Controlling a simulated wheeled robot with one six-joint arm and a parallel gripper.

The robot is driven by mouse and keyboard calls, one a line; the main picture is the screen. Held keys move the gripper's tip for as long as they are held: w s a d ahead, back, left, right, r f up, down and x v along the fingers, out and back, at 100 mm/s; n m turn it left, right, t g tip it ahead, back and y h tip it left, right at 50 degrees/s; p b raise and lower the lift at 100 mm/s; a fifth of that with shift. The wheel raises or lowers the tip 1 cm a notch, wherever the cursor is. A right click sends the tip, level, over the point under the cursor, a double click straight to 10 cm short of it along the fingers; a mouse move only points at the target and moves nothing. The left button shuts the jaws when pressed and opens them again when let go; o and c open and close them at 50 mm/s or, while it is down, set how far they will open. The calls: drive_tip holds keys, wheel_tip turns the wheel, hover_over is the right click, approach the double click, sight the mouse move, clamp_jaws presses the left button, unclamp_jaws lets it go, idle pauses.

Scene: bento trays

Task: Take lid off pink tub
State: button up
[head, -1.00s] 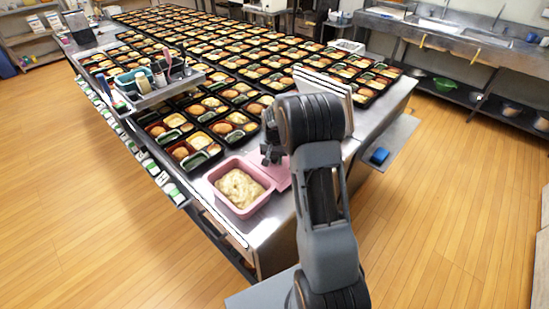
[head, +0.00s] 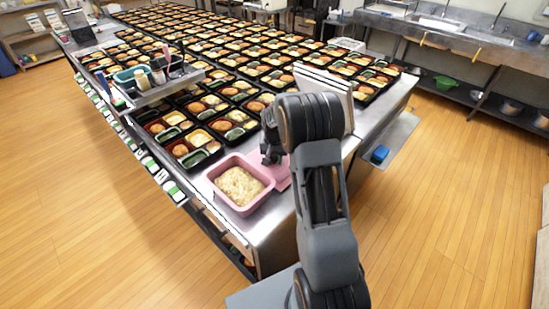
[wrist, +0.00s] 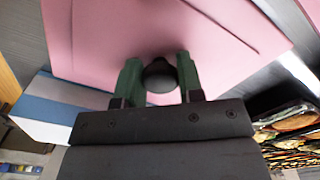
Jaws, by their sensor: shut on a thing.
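The pink tub (head: 228,199) stands open at the table's near corner, full of a pale food. The pink lid (head: 281,178) is off the tub, flat and just right of it, partly behind my arm. In the wrist view the lid (wrist: 110,50) fills the upper part. My gripper (head: 270,157) is over the lid. In the wrist view my gripper's green fingers (wrist: 160,78) are shut on the lid's dark round knob (wrist: 160,82). Whether the lid rests on the table or hangs just above it I cannot tell.
Rows of filled bento trays (head: 215,120) cover the steel table behind the tub. A caddy of bottles and utensils (head: 155,78) stands at the left edge. An upright board-like stack (head: 335,85) is behind my arm. A blue item (head: 380,153) lies on a side shelf.

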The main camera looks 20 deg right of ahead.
drive_tip(key=shift+f, duration=0.3)
drive_tip(key=o, duration=1)
drive_tip(key=shift+r, duration=0.1)
wheel_tip(320, 180, up, 14)
drive_tip(key=b, duration=0.1)
drive_tip(key=s+a+n+t, duration=0.1)
drive_tip(key=s+a+n, duration=0.1)
drive_tip(key=s, duration=0.5)
drive_tip(key=s+a+r+n+t, duration=0.1)
drive_tip(key=s+a+n, duration=0.1)
drive_tip(key=s+a, duration=0.3)
drive_tip(key=s+a+r+n+t, duration=0.1)
drive_tip(key=s+a+n, duration=0.1)
drive_tip(key=s, duration=0.9)
drive_tip(key=shift+s+a+r+t, duration=0.25)
drive_tip(key=shift+a+t, duration=0.15)
drive_tip(key=shift+a, duration=0.5)
